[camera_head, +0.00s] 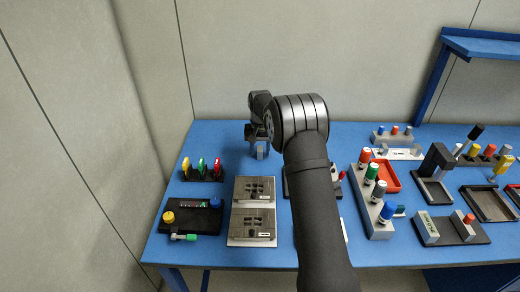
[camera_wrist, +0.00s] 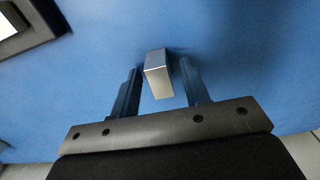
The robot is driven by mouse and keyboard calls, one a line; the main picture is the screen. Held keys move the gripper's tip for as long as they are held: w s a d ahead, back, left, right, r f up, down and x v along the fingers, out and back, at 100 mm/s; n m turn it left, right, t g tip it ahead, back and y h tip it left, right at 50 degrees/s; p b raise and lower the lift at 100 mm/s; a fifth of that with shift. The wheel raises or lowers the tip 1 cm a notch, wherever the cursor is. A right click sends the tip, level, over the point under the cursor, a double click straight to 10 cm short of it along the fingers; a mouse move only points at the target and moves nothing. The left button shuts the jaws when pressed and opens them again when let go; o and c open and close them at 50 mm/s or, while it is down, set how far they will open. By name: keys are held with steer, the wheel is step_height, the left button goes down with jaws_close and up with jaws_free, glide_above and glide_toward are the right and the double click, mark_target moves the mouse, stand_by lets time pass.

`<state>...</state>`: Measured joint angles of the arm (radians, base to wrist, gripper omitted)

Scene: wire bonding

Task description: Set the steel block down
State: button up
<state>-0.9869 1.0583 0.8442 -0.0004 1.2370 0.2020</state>
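The steel block (camera_wrist: 158,75) is a small grey block with a bright top edge. In the wrist view it stands between the two fingers of my gripper (camera_wrist: 160,88), toward their tips. A strip of blue shows between the block and each finger, so the gripper looks open around it and not clamped. In the head view my gripper (camera_head: 259,151) points down at the back left of the blue table (camera_head: 225,140). The block is hard to make out there among the fingers. Whether its underside rests flat on the table is hidden.
Two grey fixture plates (camera_head: 253,190) lie in front of my gripper. A rack with coloured handles (camera_head: 202,171) and a black tester (camera_head: 190,216) are at the left. A red tray (camera_head: 388,177) is at the right. The table around the gripper is clear.

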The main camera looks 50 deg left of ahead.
mark_target(260, 149)
steer(key=shift+r, duration=0.1)
step_height(260, 149, up, 12)
stand_by(0.6)
steer(key=shift+r, duration=0.1)
step_height(260, 149, down, 12)
steer(key=shift+r, duration=1.85)
